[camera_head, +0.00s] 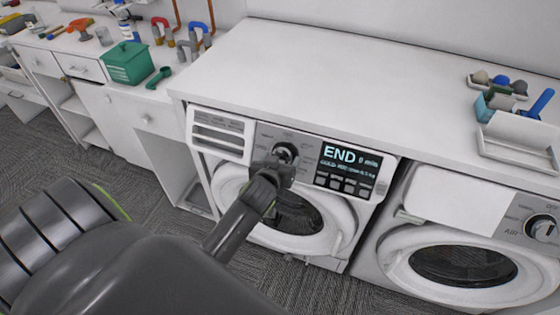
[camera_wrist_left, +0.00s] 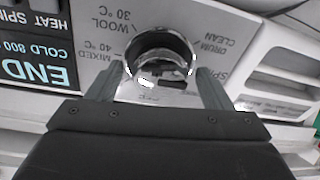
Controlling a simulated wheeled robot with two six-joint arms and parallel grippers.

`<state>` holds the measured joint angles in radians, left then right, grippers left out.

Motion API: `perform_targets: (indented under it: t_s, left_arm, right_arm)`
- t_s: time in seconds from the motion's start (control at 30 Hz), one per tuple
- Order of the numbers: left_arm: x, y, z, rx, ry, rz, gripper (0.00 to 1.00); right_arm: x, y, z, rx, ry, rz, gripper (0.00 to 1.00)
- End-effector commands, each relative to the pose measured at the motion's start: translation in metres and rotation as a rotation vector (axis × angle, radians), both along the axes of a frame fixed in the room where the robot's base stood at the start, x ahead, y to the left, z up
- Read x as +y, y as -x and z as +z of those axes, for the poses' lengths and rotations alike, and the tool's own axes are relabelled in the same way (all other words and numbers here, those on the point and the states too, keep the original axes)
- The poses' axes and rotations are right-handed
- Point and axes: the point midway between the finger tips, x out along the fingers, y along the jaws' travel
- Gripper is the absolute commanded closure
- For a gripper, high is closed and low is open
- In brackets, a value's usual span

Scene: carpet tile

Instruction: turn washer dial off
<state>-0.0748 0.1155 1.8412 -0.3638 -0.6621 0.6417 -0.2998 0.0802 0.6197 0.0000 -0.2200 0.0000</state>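The washer dial (camera_head: 287,150) is a round chrome knob on the grey control panel of the left machine, the washer (camera_head: 222,190). My left gripper (camera_head: 279,167) is right in front of the dial and hides its lower part. In the left wrist view the dial (camera_wrist_left: 160,48) lies between the two spread fingertips of the gripper (camera_wrist_left: 157,85), with a finger at each side. I cannot tell whether the fingers touch it. Printed settings such as wool, mixed and drum clean ring the dial. The display (camera_head: 348,168) reads END. My right gripper is not in view.
A second machine (camera_head: 470,250) with its own dial (camera_head: 541,228) stands to the right. A white counter (camera_head: 330,80) runs above both. A white tray (camera_head: 520,143) and a green box (camera_head: 128,62) are on the counters. Grey carpet lies below.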

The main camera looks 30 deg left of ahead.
Motion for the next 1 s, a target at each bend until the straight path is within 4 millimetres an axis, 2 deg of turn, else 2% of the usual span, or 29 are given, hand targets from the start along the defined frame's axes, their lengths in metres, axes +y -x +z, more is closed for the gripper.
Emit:
perform_targets:
  t_s: [0.03, 0.3, 0.67, 1.0]
  left_arm:
    - [0.0, 0.0, 0.0, 0.0, 0.0, 0.0, 0.33]
    - [0.0, 0.0, 0.0, 0.0, 0.0, 0.0, 0.67]
    - [0.0, 0.0, 0.001, 0.015, -0.06, -0.031, 0.67]
    - [0.002, 0.001, 0.003, 0.069, -0.285, -0.148, 0.67]
  right_arm:
    - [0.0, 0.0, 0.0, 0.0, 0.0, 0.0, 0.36]
    - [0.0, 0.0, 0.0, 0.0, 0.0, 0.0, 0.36]
    - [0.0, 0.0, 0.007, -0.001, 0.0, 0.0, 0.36]
    - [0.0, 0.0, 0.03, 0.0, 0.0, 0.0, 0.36]
